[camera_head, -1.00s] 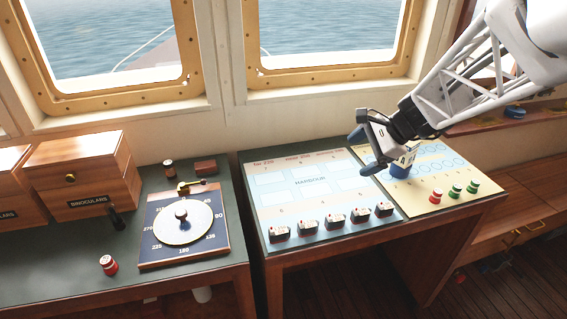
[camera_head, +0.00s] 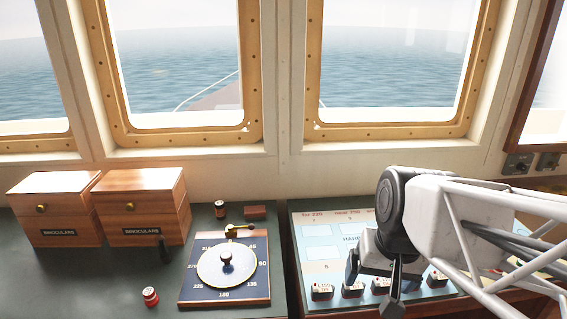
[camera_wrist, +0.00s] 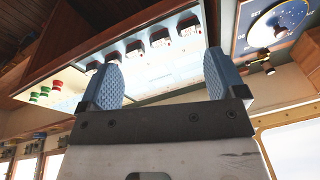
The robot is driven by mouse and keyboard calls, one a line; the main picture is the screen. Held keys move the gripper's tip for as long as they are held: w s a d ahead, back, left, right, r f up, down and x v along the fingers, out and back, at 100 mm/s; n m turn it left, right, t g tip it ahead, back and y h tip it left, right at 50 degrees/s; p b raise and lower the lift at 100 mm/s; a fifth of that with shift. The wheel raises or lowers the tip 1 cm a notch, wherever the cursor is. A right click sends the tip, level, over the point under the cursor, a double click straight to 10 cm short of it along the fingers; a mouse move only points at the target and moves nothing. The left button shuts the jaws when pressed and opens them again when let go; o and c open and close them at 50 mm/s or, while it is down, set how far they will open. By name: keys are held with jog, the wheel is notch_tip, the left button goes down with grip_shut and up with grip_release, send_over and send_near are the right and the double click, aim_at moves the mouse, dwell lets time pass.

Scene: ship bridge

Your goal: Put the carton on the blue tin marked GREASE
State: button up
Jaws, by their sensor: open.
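My gripper (camera_head: 373,275) hangs over the chart board on the right-hand table, fingers apart. In the wrist view my gripper (camera_wrist: 164,75) is open, with nothing between its two blue pads. The blue tin does not show in either current view; my arm covers much of the right table in the head view. A blue, white-labelled thing showed beside the gripper a second ago, its text too small to read. I cannot make out the carton for certain in any current view.
Several small dark blocks (camera_head: 321,291) stand along the chart board (camera_head: 325,252). Red and green pegs (camera_wrist: 45,90) show in the wrist view.

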jog(key=shift+s+a+n+h, duration=0.2)
jog(key=shift+s+n+h, duration=0.05)
jog(key=shift+s+n, duration=0.35)
jog(key=shift+s+a+n+h, duration=0.2)
jog(key=shift+s+n+h, duration=0.05)
jog(key=shift+s+n, duration=0.3)
